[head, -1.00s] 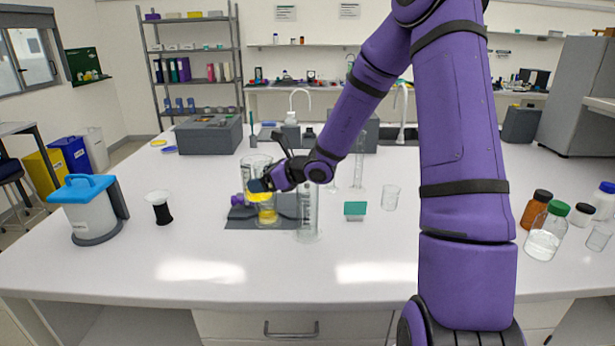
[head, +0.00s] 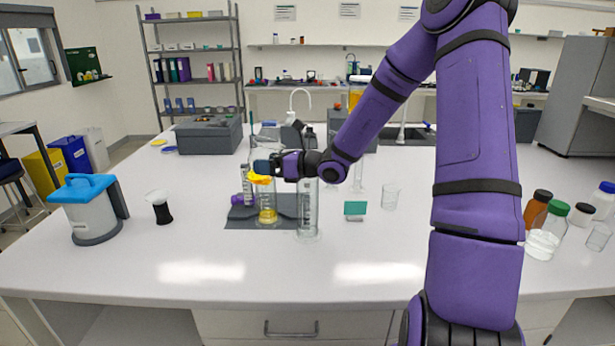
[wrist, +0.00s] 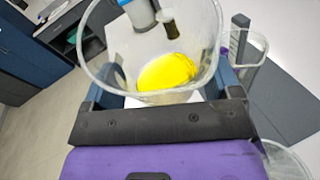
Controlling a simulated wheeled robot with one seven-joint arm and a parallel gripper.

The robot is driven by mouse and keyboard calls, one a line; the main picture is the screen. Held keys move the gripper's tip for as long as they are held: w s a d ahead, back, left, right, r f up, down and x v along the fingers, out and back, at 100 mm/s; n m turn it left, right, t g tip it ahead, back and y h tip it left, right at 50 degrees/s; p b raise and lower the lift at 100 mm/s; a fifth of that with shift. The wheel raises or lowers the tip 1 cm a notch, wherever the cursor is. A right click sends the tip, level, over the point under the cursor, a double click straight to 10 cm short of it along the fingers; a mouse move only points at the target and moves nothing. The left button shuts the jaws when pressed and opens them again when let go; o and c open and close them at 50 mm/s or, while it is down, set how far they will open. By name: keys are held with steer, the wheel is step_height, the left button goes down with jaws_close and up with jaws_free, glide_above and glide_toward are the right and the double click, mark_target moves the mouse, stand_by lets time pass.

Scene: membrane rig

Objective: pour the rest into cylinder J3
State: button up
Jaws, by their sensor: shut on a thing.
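My gripper (head: 262,168) is shut on a clear beaker (wrist: 205,45) holding yellow liquid (wrist: 168,72). In the head view the yellow in it (head: 261,179) shows just under the fingers; the beaker's outline there is partly hidden and its tilt is hard to judge. Just below stands a clear cylinder (head: 267,203) with yellow liquid in its lower part. Another cylinder (head: 308,212) stands upright to its right and looks empty. A third (head: 248,190) stands behind to the left. I cannot read which cylinder is J3. A clear cylinder also shows in the wrist view (wrist: 247,48).
The cylinders stand on or by a dark grey mat (head: 238,222). A purple item (head: 236,199) lies at its left. A green block (head: 355,208) and small beaker (head: 390,198) stand to the right. A blue-lidded container (head: 88,215) is far left. The front bench is clear.

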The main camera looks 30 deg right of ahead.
mark_target(282, 148)
steer(key=d+r+m+t, duration=0.1)
steer(key=d+m+t+y, duration=0.1)
steer(key=shift+s+d+r+t+y, duration=0.1)
steer(key=shift+s+r+t+y, duration=0.2)
steer(key=shift+s+r+t, duration=0.1)
steer(key=shift+r+m+t, duration=0.3)
steer(key=shift+m+t, duration=0.2)
step_height(282, 148, up, 2)
steer(key=shift+r+m+t+y, duration=0.2)
steer(key=shift+m+t+y, duration=0.2)
steer(key=shift+m+t, duration=0.35)
steer(key=shift+r+m+t, duration=0.45)
steer(key=shift+m+t, duration=0.7)
steer(key=shift+f+m+t+h, duration=0.25)
steer(key=shift+m+t+h, duration=0.05)
steer(key=shift+m+t, duration=0.35)
steer(key=shift+s+d+r+m+t+h, duration=0.1)
steer(key=shift+d+r+m+t+h, duration=0.1)
steer(key=shift+d+m+t+h, duration=0.3)
steer(key=shift+s+r+m+t, duration=0.1)
steer(key=shift+m+t, duration=0.15)
steer(key=shift+m, duration=0.2)
